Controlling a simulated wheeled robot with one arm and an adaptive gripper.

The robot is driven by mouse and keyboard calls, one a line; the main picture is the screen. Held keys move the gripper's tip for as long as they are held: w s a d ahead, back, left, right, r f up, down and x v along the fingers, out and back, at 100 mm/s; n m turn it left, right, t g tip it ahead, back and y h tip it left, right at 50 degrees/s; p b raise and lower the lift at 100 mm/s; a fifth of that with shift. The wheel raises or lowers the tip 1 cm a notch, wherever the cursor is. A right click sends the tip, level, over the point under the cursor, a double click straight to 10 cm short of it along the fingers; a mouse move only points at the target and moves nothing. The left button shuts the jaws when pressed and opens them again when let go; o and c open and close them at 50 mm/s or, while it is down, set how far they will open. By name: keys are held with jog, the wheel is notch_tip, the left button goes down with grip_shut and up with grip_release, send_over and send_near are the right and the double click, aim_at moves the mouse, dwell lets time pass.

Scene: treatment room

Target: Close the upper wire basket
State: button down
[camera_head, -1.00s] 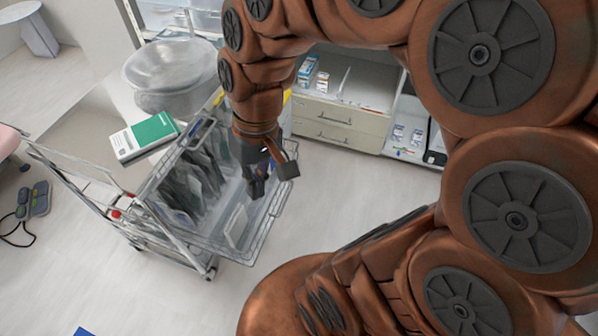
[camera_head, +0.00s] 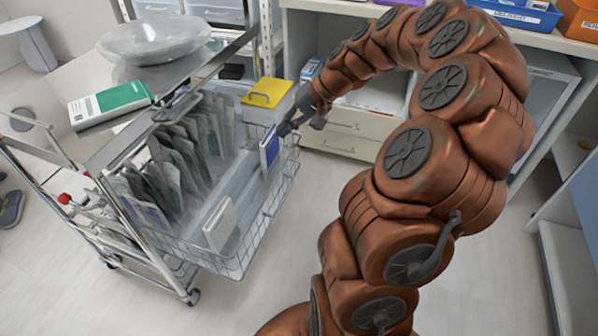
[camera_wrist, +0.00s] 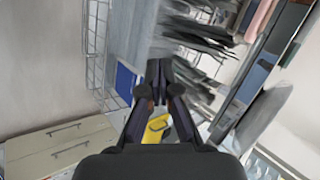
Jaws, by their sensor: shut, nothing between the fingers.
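The upper wire basket (camera_head: 262,229) is pulled out from the trolley toward the front right. It holds several grey pouches (camera_head: 180,165), a white box (camera_head: 219,222), a blue-and-white box (camera_head: 268,150) and a yellow-lidded container (camera_head: 267,93). My gripper (camera_head: 287,129) is at the basket's far right side, close to the blue-and-white box. In the wrist view my gripper (camera_wrist: 159,72) is shut and empty, with the basket's wire side (camera_wrist: 97,45) to its left. I cannot tell whether it touches the wire.
The trolley (camera_head: 140,232) carries a green-and-white box (camera_head: 110,104) and a clear bowl (camera_head: 153,40) on top. A drawer cabinet (camera_head: 345,130) stands behind my gripper. The floor (camera_head: 250,290) in front of the basket is clear.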

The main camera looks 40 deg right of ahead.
jog(key=s+d+f+m+t+h+b, duration=0.1)
jog(key=s+d+f+m+t+b, duration=0.2)
jog(key=d+f+b, duration=0.9)
jog(key=m, duration=0.1)
send_near(291, 159)
jog(key=x, duration=0.5)
jog(key=shift+f, duration=0.6)
jog(key=shift+w+a+r, duration=0.1)
jog(key=shift+w+a, duration=0.2)
jog(key=shift+w, duration=0.05)
jog(key=shift+w, duration=0.1)
